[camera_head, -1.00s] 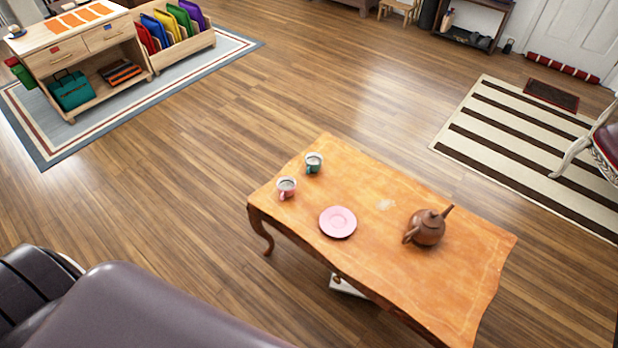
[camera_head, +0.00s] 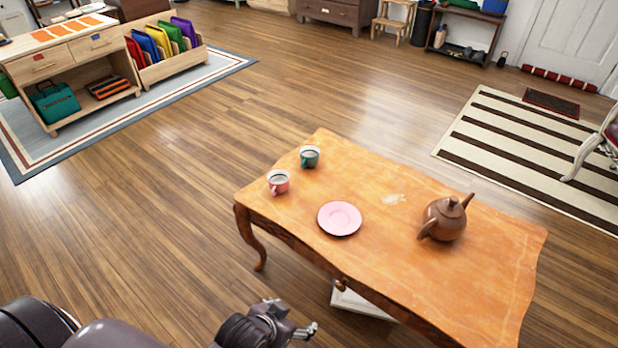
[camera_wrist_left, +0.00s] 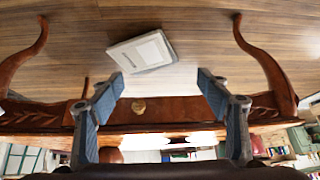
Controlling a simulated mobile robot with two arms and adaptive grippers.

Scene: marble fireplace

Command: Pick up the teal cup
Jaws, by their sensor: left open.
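The teal cup (camera_head: 309,158) stands upright at the far left corner of the orange-brown wooden table (camera_head: 400,262). A pink cup (camera_head: 278,183) stands just in front of it, to the left. My left gripper (camera_head: 290,318) is at the bottom of the head view, in front of the table's near side and well apart from the cup. In the left wrist view its two fingers (camera_wrist_left: 161,76) are spread with nothing between them. That view faces the table's underside and legs; the teal cup is not seen there. My right gripper is not in view.
A pink saucer (camera_head: 340,219) and a brown teapot (camera_head: 444,218) stand on the table. A pale book-like object (camera_wrist_left: 142,52) lies on the floor below it. A wooden shelf unit (camera_head: 75,58) and a striped rug (camera_head: 535,150) are farther off. The wooden floor left of the table is clear.

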